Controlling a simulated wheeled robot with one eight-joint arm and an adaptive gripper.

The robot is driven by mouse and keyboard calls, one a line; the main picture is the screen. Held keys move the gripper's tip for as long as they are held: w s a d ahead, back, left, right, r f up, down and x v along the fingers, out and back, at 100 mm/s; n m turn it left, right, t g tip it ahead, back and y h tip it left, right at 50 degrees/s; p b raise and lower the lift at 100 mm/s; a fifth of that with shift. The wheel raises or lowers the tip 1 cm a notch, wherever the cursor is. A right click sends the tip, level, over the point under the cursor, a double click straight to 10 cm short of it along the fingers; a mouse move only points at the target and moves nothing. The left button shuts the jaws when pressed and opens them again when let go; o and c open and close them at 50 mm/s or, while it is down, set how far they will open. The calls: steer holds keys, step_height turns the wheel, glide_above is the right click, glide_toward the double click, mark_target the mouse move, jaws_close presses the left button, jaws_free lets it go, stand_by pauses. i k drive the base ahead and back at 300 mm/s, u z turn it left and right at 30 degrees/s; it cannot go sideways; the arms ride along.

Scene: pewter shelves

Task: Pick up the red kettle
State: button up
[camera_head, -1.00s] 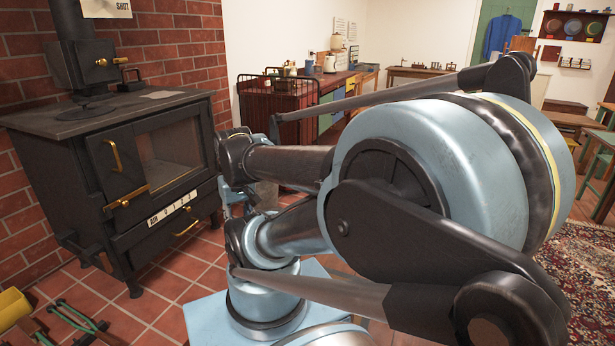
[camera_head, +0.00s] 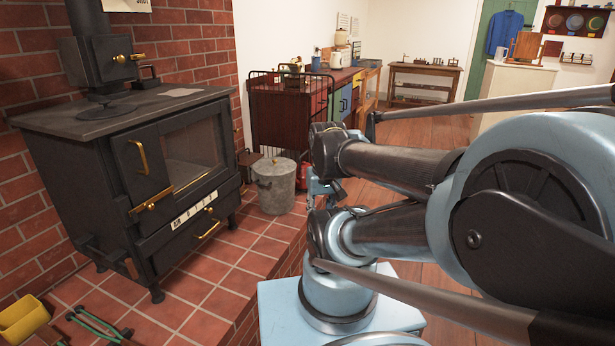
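My arm (camera_head: 400,165), pale blue and dark grey, is folded across the right half of the picture. The fingers of my gripper do not show; small blue and dark parts behind the near arm links are too hidden to identify. The black stove (camera_head: 135,165) stands at the left, with a dark handled object (camera_head: 148,75) on its top that is not red.
A lidded grey metal bin (camera_head: 275,185) stands right of the stove on the raised red tile hearth (camera_head: 190,290). A yellow container (camera_head: 22,318) and green-handled tools (camera_head: 95,326) lie at lower left. A dark red cabinet (camera_head: 285,112) stands behind; wooden floor is open beyond my arm.

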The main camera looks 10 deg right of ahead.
mark_target(301, 178)
steer(key=z, duration=0.05)
steer(key=k, duration=1.15)
steer(key=z, duration=0.9)
steer(key=i, duration=1.05)
steer(key=z, duration=0.3)
steer(key=i, duration=1.1)
steer(key=u, duration=0.3)
